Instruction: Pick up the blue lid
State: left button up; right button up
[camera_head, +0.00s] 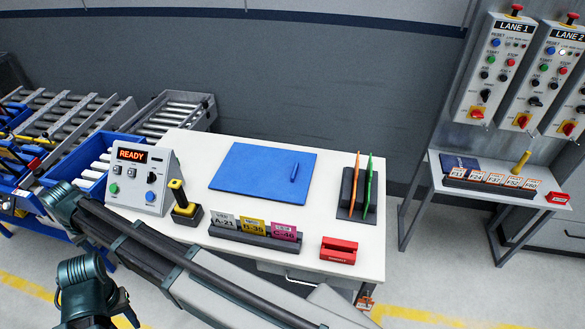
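The blue lid (245,172) appears as a flat blue panel lying on the white worktable. A short darker blue handle-like bar (294,172) stands on its right part. Nothing touches the lid from above. The fingers are not clear enough to tell open from shut.
A side table (490,195) stands right. Conveyors are left.

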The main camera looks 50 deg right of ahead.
aim_at(284, 174)
jog(key=i+z, duration=0.15)
jog(key=z, duration=0.25)
jog(key=i+z, duration=0.1)
jog(key=z, duration=0.3)
jog(key=i+j+z, duration=0.1)
jog(key=z, duration=0.3)
jog(key=i+z, duration=0.4)
jog(key=i+j+z, duration=0.1)
jog(key=i+z, duration=0.15)
jog(key=z, duration=0.15)
